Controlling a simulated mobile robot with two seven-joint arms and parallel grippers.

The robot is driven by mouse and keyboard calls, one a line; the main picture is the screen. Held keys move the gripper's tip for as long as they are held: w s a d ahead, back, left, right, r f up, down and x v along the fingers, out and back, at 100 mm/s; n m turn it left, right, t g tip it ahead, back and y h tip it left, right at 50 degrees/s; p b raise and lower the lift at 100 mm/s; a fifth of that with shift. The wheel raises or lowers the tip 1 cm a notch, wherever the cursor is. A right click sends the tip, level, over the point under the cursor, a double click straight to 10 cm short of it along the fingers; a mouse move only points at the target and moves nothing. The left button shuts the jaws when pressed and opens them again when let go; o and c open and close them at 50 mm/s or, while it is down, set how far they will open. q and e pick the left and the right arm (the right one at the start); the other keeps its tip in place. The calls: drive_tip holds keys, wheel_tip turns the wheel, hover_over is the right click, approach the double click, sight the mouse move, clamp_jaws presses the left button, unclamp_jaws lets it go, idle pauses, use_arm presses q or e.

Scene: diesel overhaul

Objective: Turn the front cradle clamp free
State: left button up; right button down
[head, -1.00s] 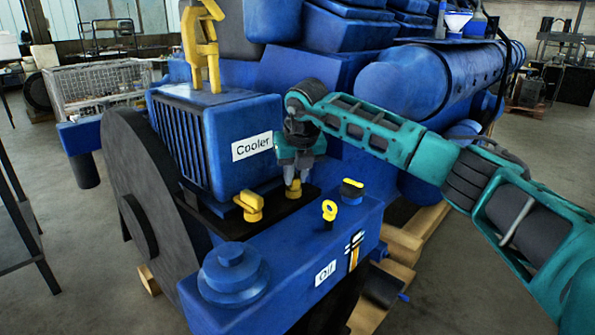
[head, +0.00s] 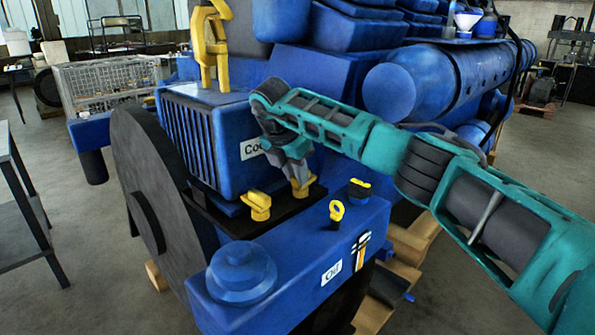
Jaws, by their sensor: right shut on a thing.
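My right gripper (head: 300,182) points down and is shut on the right one (head: 304,188), whose top is partly hidden by the fingers. I cannot tell from the picture which of the two is called front. My left gripper is not in view.
A blue tank labelled "Oil" (head: 305,250) lies just in front, with a yellow ring dipstick (head: 336,212), a yellow-topped cap (head: 359,190) and a round blue cap (head: 241,273). A dark wheel (head: 150,195) stands at left.

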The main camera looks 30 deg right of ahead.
drive_tip(key=shift+w+r+m, duration=0.1)
drive_tip(key=shift+m, duration=0.6)
drive_tip(key=shift+g, duration=0.3)
drive_tip(key=c, duration=1)
unclamp_jaws()
drive_tip(key=v, duration=1.2)
drive_tip(key=shift+a+r, duration=0.3)
drive_tip(key=shift+f, duration=0.1)
